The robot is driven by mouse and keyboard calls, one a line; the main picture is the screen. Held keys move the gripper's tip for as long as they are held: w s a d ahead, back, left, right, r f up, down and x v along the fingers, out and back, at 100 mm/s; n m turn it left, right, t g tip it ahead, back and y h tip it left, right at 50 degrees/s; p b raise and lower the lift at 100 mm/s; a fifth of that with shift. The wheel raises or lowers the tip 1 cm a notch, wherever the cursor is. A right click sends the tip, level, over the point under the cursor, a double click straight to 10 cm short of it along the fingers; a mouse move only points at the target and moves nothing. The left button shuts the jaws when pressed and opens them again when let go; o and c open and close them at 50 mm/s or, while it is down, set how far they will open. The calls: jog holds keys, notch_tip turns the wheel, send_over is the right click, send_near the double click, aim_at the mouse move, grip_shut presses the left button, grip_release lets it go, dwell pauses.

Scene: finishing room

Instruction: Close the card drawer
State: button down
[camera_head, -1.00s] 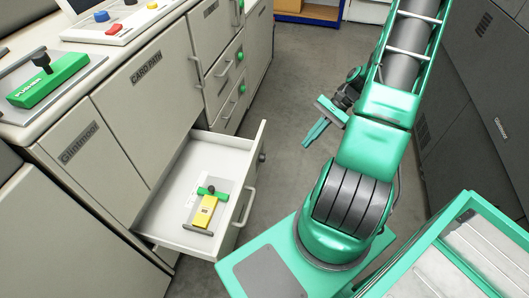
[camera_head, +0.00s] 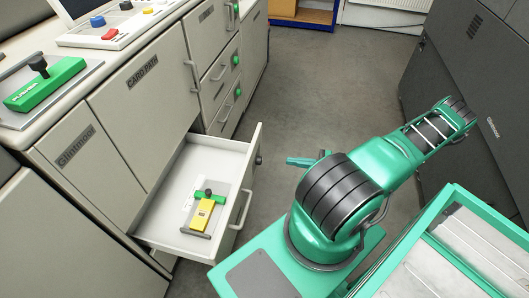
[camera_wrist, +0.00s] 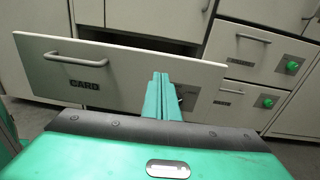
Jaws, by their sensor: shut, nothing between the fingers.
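The card drawer (camera_head: 246,205) is pulled out from the cabinet below the panel marked CARD PATH. A yellow and green tool with a black knob (camera_head: 203,210) lies inside it. In the wrist view the drawer front (camera_wrist: 110,75) faces me, with a bar handle and the label CARD. My gripper (camera_wrist: 161,76) is shut and empty, its fingers pointing at the right part of the drawer front. I cannot tell whether the fingertips touch it. In the head view my gripper (camera_head: 300,161) shows just right of the drawer, partly hidden by my arm.
The cabinet counter holds a green tool (camera_head: 45,84) on a metal plate and a button panel (camera_head: 115,25). Smaller drawers with green knobs (camera_head: 237,92) are beyond the card drawer. A dark machine (camera_head: 470,80) stands at the right. Grey floor (camera_head: 320,90) lies free between.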

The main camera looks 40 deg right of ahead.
aim_at(252, 154)
jog(key=shift+m+t, duration=0.3)
jog(key=shift+t, duration=0.1)
jog(key=x, duration=1.4)
jog(key=shift+w+f, duration=0.1)
jog(key=shift+f, duration=0.2)
